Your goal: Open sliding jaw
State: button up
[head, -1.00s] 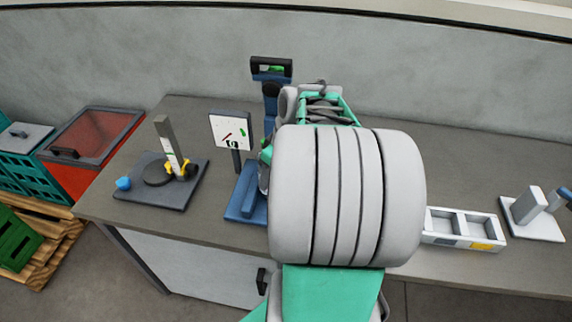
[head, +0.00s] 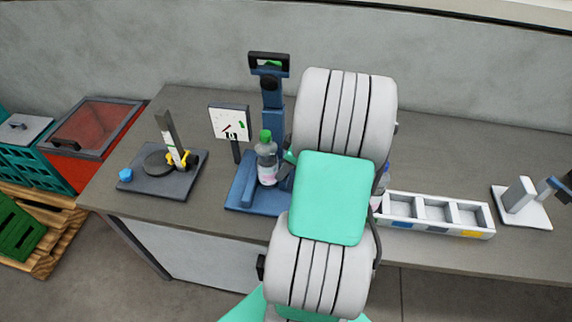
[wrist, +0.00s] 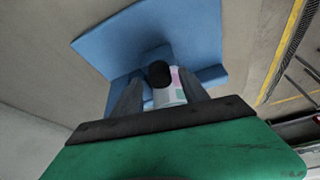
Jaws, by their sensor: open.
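A blue fixture (head: 272,110) stands on the bench, with a flat base, an upright column and a dark handled top. A clear bottle (head: 266,172) with a green cap and pale label stands upright on its base, beside a low blue block (head: 243,186). I cannot tell for sure which part is the sliding jaw. In the wrist view, my gripper (wrist: 158,88) is open over the blue base (wrist: 120,38). A black round part and the labelled bottle (wrist: 170,92) show between its fingers; contact is unclear. In the head view, my arm hides most of the gripper.
A small white panel (head: 230,122) stands left of the fixture. Further left is a dark plate (head: 160,184) with a grey post and yellow knobs. A white compartment tray (head: 450,232) and a white stand (head: 525,213) are to the right. Grey wall runs behind.

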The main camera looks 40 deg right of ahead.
jog(key=shift+c, duration=0.4)
grip_shut()
jog(key=shift+r, duration=0.1)
dwell(0.8)
